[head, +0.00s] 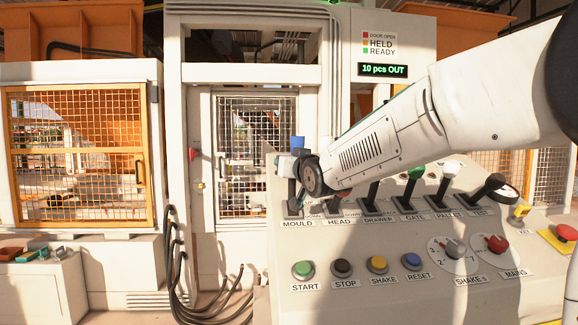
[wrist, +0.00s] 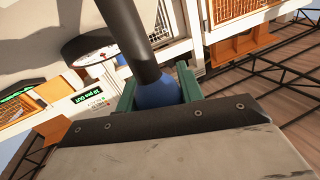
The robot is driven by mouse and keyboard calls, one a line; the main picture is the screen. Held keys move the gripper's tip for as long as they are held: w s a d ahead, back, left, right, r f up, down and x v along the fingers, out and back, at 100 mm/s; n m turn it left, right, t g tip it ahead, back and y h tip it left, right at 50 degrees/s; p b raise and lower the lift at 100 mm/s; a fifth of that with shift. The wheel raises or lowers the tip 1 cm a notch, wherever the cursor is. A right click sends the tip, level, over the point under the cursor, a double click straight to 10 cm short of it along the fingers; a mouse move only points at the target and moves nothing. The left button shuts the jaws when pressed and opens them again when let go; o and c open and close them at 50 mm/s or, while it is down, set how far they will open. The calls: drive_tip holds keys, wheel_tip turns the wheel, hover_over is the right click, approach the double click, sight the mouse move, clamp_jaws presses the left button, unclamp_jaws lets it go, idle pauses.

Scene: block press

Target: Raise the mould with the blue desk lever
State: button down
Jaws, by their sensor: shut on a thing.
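The blue lever stands above the MOULD label at the left end of the control desk's lever row. Its blue knob (head: 297,143) shows just above my gripper (head: 296,160), and its dark shaft runs down to the desk. In the wrist view the blue knob (wrist: 155,94) sits between the two green fingers of my gripper (wrist: 156,92), which is shut on it. The lever looks roughly upright, partly covered by my gripper. I cannot make out the mould behind the mesh door (head: 256,150).
The desk (head: 365,270) has more levers to the right, including a green-knobbed GATE lever (head: 415,172), partly behind my arm. Below are START (head: 303,270), STOP, SHAKE and RESET buttons. A green display (head: 382,70) reads "10 pcs OUT". An orange mesh guard (head: 78,150) stands left.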

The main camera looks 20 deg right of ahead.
drive_tip(key=shift+f, duration=0.45)
drive_tip(key=c, duration=0.9)
unclamp_jaws()
drive_tip(key=shift+w+d, duration=0.1)
drive_tip(key=shift+d, duration=0.05)
drive_tip(key=shift+r, duration=0.1)
drive_tip(key=shift+s, duration=0.45)
drive_tip(key=s, duration=0.7)
drive_tip(key=shift+d, duration=0.15)
